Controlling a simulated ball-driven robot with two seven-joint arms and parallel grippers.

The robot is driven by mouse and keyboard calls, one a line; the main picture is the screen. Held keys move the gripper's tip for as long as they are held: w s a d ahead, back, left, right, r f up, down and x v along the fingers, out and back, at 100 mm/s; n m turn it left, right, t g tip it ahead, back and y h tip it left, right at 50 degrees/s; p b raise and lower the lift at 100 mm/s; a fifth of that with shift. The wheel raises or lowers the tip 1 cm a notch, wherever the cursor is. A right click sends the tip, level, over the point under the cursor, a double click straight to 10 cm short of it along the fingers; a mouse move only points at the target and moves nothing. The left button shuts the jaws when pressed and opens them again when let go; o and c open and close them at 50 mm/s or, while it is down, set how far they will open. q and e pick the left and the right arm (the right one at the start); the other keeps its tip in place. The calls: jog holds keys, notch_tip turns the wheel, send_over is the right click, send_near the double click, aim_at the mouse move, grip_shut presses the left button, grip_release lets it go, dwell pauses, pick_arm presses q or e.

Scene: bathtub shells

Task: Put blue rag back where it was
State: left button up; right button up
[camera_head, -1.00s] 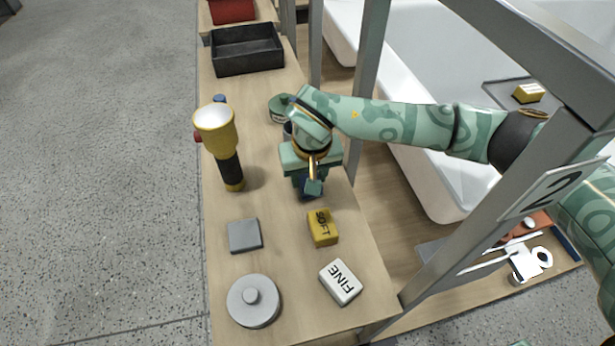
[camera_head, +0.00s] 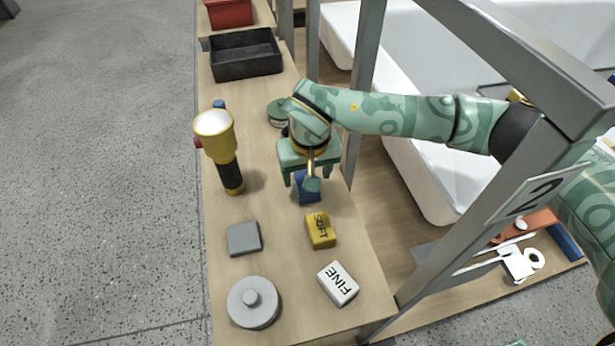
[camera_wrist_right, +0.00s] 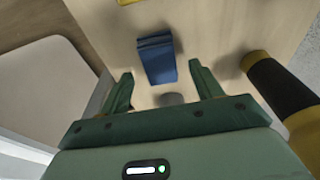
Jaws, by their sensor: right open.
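The blue rag (camera_head: 306,188) is a small folded block on the wooden bench (camera_head: 285,270), partly hidden behind my right gripper in the head view. In the right wrist view the blue rag (camera_wrist_right: 157,59) lies on the bench just beyond the fingertips, roughly between them and apart from both. My right gripper (camera_head: 300,182) is open and empty above the bench; its two green fingers also show in the right wrist view (camera_wrist_right: 160,80). My left gripper is in neither view.
Close by stand a yellow-and-black flashlight (camera_head: 220,150), yellow SOFT block (camera_head: 320,230), white FINE block (camera_head: 338,283), grey block (camera_head: 243,239), round grey lidded thing (camera_head: 253,302) and green-topped tin (camera_head: 277,112). A black tray (camera_head: 246,53) is farther back. A metal post (camera_head: 462,225) stands right.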

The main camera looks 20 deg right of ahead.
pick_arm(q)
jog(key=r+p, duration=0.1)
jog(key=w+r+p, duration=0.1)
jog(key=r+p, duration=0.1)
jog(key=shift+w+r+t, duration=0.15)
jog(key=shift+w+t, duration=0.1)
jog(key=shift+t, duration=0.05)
pick_arm(e)
notch_tip(320, 180, up, 9)
jog(key=s, duration=0.1)
jog(key=shift+s, duration=0.2)
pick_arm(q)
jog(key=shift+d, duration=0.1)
pick_arm(e)
jog(key=shift+f, duration=0.1)
